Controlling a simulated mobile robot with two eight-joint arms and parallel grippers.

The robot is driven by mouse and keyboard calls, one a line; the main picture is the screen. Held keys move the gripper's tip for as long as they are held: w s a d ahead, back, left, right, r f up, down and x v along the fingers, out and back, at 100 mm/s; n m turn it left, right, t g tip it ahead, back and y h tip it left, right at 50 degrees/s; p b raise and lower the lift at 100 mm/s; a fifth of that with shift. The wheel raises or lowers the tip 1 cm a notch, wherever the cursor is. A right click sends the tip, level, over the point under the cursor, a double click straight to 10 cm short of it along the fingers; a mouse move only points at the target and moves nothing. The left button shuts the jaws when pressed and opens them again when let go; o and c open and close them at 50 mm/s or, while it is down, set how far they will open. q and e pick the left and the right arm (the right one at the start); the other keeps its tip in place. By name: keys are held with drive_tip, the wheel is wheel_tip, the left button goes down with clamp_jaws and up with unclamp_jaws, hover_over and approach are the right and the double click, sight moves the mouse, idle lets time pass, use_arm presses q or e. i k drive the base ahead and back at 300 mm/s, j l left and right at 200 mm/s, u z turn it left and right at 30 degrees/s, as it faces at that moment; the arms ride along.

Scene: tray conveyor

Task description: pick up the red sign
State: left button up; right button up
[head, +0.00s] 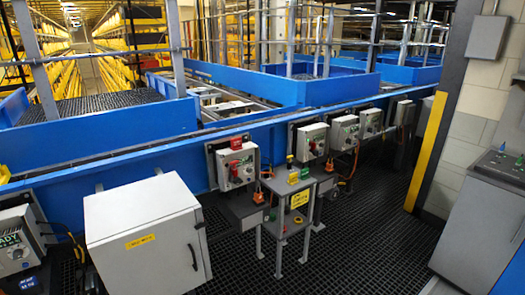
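No red sign can be made out for certain in the head view. A small red piece (236,143) sits at the top of a grey control box (243,163) on the blue conveyor frame. Other small red or orange bits show on the boxes and near a small grey stand (282,187), too small to identify. The stand carries small green and yellow items (293,177) and has a yellow label (299,199) on its front. Neither of my grippers is in view.
A large white cabinet (145,232) stands at the front left. Blue conveyor walls (100,140) run across the middle. A grey console (483,222) and a yellow-edged post (427,150) stand at the right. The dark grated floor (365,245) is clear between stand and console.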

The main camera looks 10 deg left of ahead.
sight(235, 143)
drive_tip(key=i+u, duration=0.15)
drive_tip(key=u, duration=0.8)
drive_tip(key=i+l+u, duration=0.3)
drive_tip(key=u, duration=0.15)
drive_tip(key=i+l+u, duration=0.4)
drive_tip(key=k+l, duration=0.05)
